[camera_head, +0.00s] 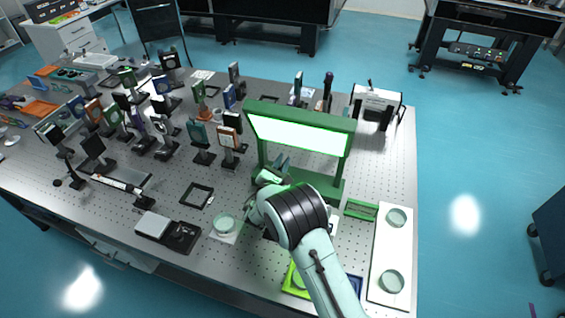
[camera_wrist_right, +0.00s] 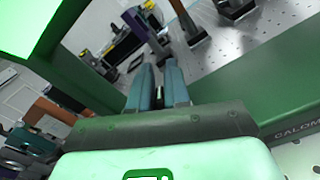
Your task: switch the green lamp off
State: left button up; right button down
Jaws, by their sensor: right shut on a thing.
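The green lamp (camera_head: 300,128) is a green frame on the right half of the optical table. Its broad panel glows bright whitish green, so it is lit. My right gripper (camera_head: 282,163) reaches in low, inside the opening under the panel. In the right wrist view, the two teal fingers (camera_wrist_right: 158,82) are close together, with a small dark thing between them that I cannot make out clearly. Green lamp posts and its base edge (camera_wrist_right: 285,100) surround the fingers there, and the lit panel (camera_wrist_right: 25,30) shows at top left. My left gripper is not in view.
Several mounted optics (camera_head: 200,135) crowd the table left of the lamp. A white tray (camera_head: 392,250) with glass dishes lies at right. A dish (camera_head: 223,225) and a black tray (camera_head: 180,236) lie at front. A white device (camera_head: 376,100) stands behind right.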

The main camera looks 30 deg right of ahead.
jog(key=n, duration=0.2)
jog(key=w+n+p, duration=0.1)
jog(key=shift+a+r, duration=0.3)
jog(key=shift+a, duration=0.1)
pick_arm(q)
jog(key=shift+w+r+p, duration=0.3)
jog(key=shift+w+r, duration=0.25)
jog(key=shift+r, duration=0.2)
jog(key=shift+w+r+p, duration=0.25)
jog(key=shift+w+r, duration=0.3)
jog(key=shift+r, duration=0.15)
pick_arm(e)
jog(key=shift+w+a+n, duration=0.15)
jog(key=shift+w+n, duration=0.05)
jog(key=shift+n, duration=0.65)
jog(key=shift+w+a+n, duration=0.15)
jog(key=shift+n, duration=0.7)
